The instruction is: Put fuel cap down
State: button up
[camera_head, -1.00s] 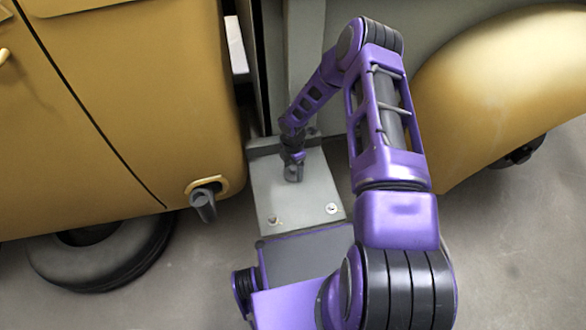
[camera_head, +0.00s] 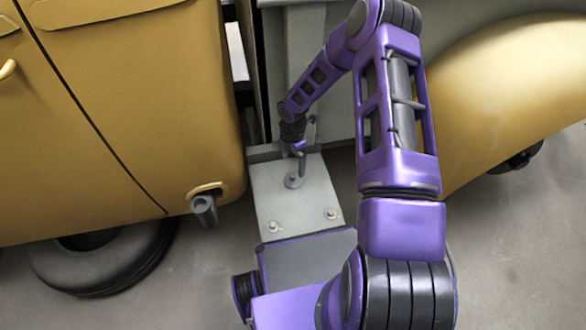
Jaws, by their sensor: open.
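The fuel cap (camera_head: 293,182), a small grey disc, lies on the light grey plate (camera_head: 268,203) beside the yellow vehicle. My gripper (camera_head: 301,168) is open just above and slightly right of the cap, with a dark finger pointing down close to it. Whether the finger still touches the cap is too small to tell. The grey filler neck (camera_head: 204,209) sticks out of the lower corner of the yellow body.
Two small round fittings sit near the plate's front edge, such as the right one (camera_head: 332,214). The yellow cab (camera_head: 130,100) stands left, the yellow fender (camera_head: 505,90) right. A tyre (camera_head: 105,262) shows below the cab. Grey floor is bare at the lower right.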

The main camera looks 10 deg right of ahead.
aim_at(293, 175)
jog(key=shift+r, duration=1.95)
